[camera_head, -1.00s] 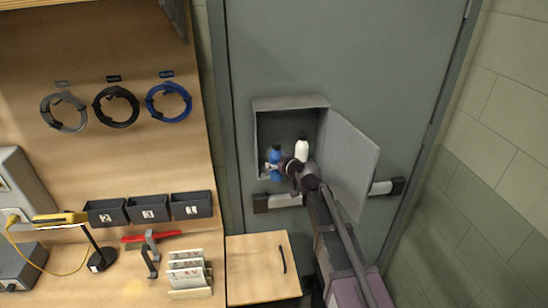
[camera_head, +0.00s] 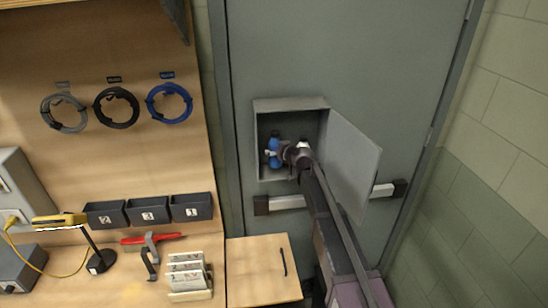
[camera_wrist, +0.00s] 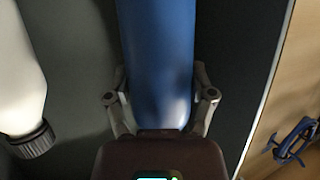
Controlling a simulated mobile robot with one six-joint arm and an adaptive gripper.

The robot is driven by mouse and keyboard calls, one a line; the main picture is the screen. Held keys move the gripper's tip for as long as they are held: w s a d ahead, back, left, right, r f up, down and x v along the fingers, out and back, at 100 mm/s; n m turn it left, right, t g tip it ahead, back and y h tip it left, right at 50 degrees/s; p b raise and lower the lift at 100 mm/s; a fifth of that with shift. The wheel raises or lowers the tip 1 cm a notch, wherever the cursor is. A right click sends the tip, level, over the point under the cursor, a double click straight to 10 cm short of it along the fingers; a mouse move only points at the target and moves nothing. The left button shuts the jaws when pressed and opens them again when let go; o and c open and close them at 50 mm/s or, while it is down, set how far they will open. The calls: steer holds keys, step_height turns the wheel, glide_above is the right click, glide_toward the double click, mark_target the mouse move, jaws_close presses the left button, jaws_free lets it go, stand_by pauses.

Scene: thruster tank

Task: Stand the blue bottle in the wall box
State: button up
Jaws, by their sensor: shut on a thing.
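The blue bottle (camera_head: 272,152) appears upright at the left part of the open grey wall box (camera_head: 290,103), within its opening. I cannot tell whether its base touches the box floor. My gripper (camera_head: 283,154) reaches in from the front and is shut on the bottle.
The box's door (camera_head: 350,165) is swung open to the right, close beside my arm. A push bar (camera_head: 285,203) crosses the grey door below the box. A wooden cabinet (camera_head: 260,268) and a workbench with bins (camera_head: 147,209) stand to the left.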

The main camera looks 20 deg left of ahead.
mark_target(275, 157)
steer(key=shift+w+a+f, duration=0.2)
steer(key=shift+w+a, duration=0.15)
steer(key=shift+w, duration=0.35)
steer(key=shift+s+f+b, duration=0.1)
steer(key=shift+f+b, duration=1.55)
steer(key=shift+b, duration=0.2)
steer(key=o, duration=1.2)
steer(key=shift+o, duration=0.2)
steer(key=shift+r, duration=0.15)
steer(key=p+v, duration=0.4)
steer(key=v, duration=0.8)
steer(key=shift+d, duration=0.15)
